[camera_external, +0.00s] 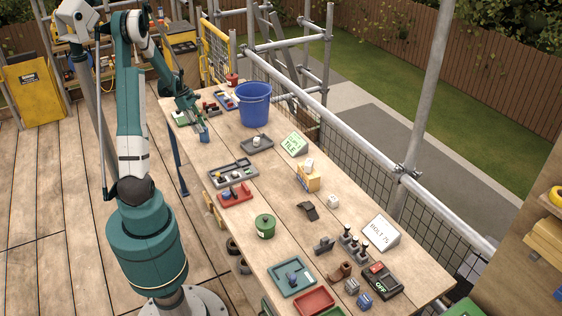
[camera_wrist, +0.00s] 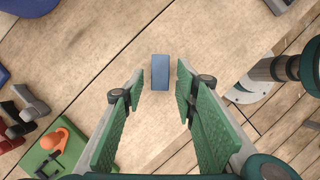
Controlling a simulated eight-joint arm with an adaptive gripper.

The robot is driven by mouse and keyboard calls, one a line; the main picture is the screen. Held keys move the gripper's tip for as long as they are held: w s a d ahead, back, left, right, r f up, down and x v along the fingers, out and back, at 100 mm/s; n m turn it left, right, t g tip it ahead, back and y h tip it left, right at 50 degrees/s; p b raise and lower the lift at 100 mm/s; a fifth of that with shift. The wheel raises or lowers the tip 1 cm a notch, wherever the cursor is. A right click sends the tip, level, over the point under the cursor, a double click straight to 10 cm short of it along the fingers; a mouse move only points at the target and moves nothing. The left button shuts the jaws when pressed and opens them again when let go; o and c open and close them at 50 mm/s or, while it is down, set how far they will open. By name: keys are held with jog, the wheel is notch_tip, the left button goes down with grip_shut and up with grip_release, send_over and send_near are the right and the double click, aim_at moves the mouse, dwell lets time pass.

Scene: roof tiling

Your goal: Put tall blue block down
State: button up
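The tall blue block (camera_wrist: 160,72) shows in the wrist view between and just beyond my fingertips, with a gap on both sides. In the external view the blue block (camera_external: 203,134) is by the table's left edge, just below my gripper (camera_external: 196,112). It seems to rest on the wooden table (camera_wrist: 100,75). My gripper (camera_wrist: 160,78) has its green pads spread apart and holds nothing. Whether the block stands exactly upright is hard to tell.
In the wrist view, a green board (camera_wrist: 52,152) with an orange piece and black clamp lies left of my gripper, near grey and red pieces. A blue bucket (camera_external: 254,104) stands farther right on the table. The table's edge is close to the block.

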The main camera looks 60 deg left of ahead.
jog(key=v, duration=0.7)
jog(key=shift+r+p, duration=0.25)
jog(key=shift+p, duration=0.05)
dwell(0.4)
jog(key=w+d+r+m+y, duration=0.1)
jog(key=w+d+r+m, duration=0.3)
jog(key=d, duration=0.6)
jog(key=w+d+r+m+y, duration=0.1)
jog(key=w+d+r+m, duration=0.3)
jog(key=d, duration=0.6)
jog(key=w+d+r+m+y, duration=0.1)
jog(key=w+d+r+m, duration=0.15)
jog(key=d+r, duration=0.55)
jog(key=s+d+m+t, duration=0.1)
jog(key=s+d+m, duration=0.2)
jog(key=d, duration=0.7)
jog(key=s+d+r+m+t, duration=0.1)
jog(key=s+d+m, duration=0.3)
jog(key=d+m, duration=0.4)
jog(key=s+d+m+t, duration=0.2)
jog(key=d+m, duration=0.3)
jog(key=d, duration=0.8)
jog(key=shift+s+r, duration=0.2)
jog(key=shift+s, duration=0.55)
